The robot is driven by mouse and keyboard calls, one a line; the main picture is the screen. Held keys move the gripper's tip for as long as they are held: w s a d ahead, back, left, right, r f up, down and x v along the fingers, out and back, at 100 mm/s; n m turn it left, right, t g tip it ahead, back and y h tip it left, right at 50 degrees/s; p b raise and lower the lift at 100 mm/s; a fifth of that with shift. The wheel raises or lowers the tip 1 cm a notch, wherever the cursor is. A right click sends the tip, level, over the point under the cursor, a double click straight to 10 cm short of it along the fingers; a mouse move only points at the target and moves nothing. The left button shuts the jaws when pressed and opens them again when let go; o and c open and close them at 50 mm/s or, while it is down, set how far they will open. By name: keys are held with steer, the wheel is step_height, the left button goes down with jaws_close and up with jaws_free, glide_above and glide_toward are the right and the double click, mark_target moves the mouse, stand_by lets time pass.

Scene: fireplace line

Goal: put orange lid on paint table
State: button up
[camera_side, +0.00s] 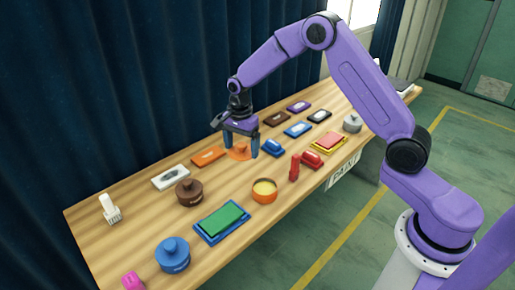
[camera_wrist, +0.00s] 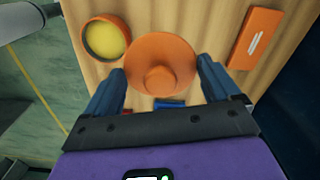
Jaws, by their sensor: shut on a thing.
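The orange lid (camera_side: 239,153) is a round disc with a knob on top. It sits between the fingers of my gripper (camera_side: 241,148), at or just above the wooden table (camera_side: 140,215); I cannot tell if it touches the wood. In the wrist view the lid (camera_wrist: 160,50) fills the space between the two fingertips of my gripper (camera_wrist: 160,70), which is shut on it. The table has a white sign (camera_side: 342,173) on its front edge, with lettering too small to read surely.
An orange pot with yellow contents (camera_side: 264,191) stands in front of the lid. An orange box (camera_side: 208,156) lies to its left, a blue stamp-like block (camera_side: 272,147) to its right. A brown lid (camera_side: 188,192), blue lid (camera_side: 173,254) and green pad (camera_side: 222,222) are nearer. A dark curtain hangs behind.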

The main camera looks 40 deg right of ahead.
steer(key=w, duration=0.1)
steer(key=w+f, duration=0.1)
steer(key=w+d+f, duration=0.1)
steer(key=w, duration=0.1)
steer(key=shift+f, duration=0.25)
glide_above(237, 174)
steer(key=shift+d+f, duration=0.1)
steer(key=shift+f, duration=3.65)
steer(key=shift+f, duration=0.6)
steer(key=o, duration=0.7)
steer(key=shift+o, duration=0.4)
steer(key=shift+r, duration=0.1)
steer(key=shift+r, duration=2.4)
